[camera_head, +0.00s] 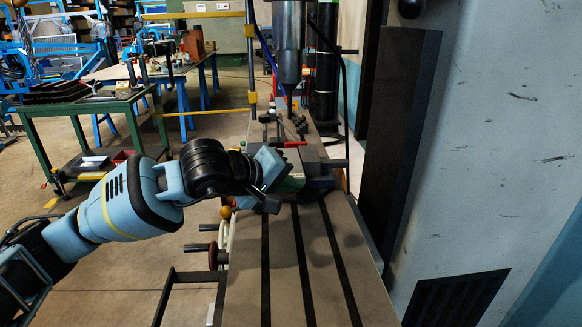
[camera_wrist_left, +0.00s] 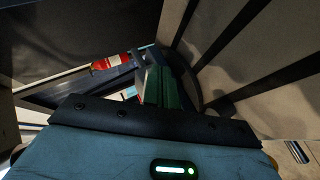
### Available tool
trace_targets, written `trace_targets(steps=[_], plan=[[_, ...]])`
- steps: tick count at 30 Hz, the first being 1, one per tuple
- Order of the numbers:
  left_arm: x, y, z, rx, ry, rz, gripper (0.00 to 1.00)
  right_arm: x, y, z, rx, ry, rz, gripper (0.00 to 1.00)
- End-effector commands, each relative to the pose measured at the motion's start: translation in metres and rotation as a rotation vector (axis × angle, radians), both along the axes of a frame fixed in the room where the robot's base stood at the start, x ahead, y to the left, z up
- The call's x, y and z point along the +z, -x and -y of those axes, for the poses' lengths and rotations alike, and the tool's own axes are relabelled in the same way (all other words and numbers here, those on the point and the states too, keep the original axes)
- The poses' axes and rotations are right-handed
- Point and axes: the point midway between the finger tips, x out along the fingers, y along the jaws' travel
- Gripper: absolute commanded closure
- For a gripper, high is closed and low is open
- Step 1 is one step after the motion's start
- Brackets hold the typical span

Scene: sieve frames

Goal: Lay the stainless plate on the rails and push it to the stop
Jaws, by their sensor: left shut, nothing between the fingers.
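My left gripper (camera_head: 284,178) is shut and empty. It is above the far part of the slotted metal table, just in front of the vise-like fixture (camera_head: 312,153). In the left wrist view its closed greenish fingers (camera_wrist_left: 157,86) point towards a dark metal bar with a red cylindrical piece (camera_wrist_left: 110,63). A red piece (camera_head: 289,144) also lies across the fixture in the head view. I cannot pick out the stainless plate, and I cannot tell rails or stop apart on the fixture; my gripper hides part of it. My right gripper is not in view.
The slotted table (camera_head: 312,265) is bare towards me. A machine spindle (camera_head: 289,50) hangs above the fixture. A handwheel (camera_head: 221,255) sticks out at the table's left side. A grey machine body (camera_head: 500,150) stands on the right, and a green workbench (camera_head: 85,108) stands at the left.

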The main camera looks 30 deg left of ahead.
Motion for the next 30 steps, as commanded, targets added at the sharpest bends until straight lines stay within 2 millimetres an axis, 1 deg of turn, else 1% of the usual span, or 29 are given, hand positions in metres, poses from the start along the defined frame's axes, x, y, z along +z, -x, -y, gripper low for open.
trace_targets(steps=[8,18,30], plan=[[0.0,-0.005,-0.004,0.001,0.0,0.002,1.0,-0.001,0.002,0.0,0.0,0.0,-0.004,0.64],[0.0,-0.011,-0.009,0.002,0.0,0.0,1.0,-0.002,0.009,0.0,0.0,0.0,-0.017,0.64],[0.0,-0.018,-0.014,0.002,0.0,0.0,1.0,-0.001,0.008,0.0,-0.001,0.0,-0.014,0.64]])
